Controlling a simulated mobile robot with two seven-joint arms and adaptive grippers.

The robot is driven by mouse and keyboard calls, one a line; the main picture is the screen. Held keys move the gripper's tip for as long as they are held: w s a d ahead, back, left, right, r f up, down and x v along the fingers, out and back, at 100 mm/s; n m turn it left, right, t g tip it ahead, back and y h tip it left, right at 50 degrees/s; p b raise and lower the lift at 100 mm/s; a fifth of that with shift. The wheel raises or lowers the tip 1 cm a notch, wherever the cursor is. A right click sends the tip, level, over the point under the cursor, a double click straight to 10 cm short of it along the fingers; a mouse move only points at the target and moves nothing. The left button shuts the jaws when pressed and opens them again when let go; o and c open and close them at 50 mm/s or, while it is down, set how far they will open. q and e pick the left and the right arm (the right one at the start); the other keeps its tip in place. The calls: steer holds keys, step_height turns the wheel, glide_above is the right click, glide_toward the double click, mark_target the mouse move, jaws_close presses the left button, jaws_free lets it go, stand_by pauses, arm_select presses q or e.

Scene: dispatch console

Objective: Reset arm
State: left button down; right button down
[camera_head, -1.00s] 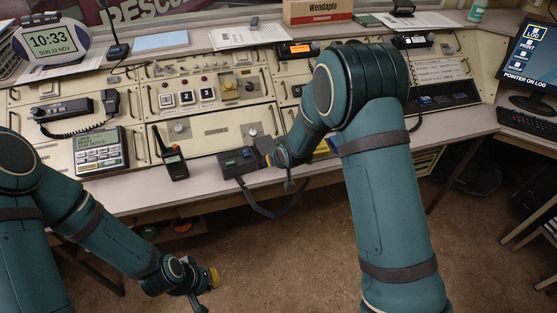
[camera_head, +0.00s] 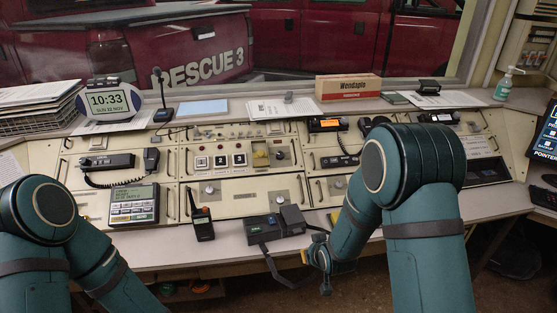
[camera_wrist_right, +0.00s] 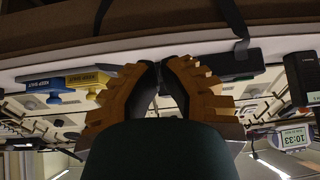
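My right arm comes in from the right in the head view. Its gripper (camera_head: 318,262) hangs just in front of the desk's front edge, right of the black box with the strap (camera_head: 276,226). My left arm (camera_head: 72,243) comes in at the lower left of the head view. Its gripper is below the picture and hidden.
The desk holds a handheld radio (camera_head: 202,224), a keypad unit (camera_head: 134,204), a clock (camera_head: 108,101) and a box labelled Wendapin (camera_head: 348,88). A strap (camera_head: 276,268) hangs over the front edge near my right gripper.

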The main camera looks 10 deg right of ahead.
steer(key=s+a+f+m+g+y, duration=0.1)
steer(key=s+a+f+g, duration=0.1)
steer(key=s, duration=0.5)
steer(key=s+a+f+m+g+y, duration=0.1)
steer(key=s+a+f+g, duration=0.1)
steer(key=s+f, duration=0.2)
steer(key=s+a+f+g+y, duration=0.1)
steer(key=s+a+f+g, duration=0.1)
steer(key=s, duration=0.8)
steer(key=shift+a+f+m+g, duration=0.3)
steer(key=shift+a+f+m, duration=0.1)
steer(key=shift+a+f, duration=0.2)
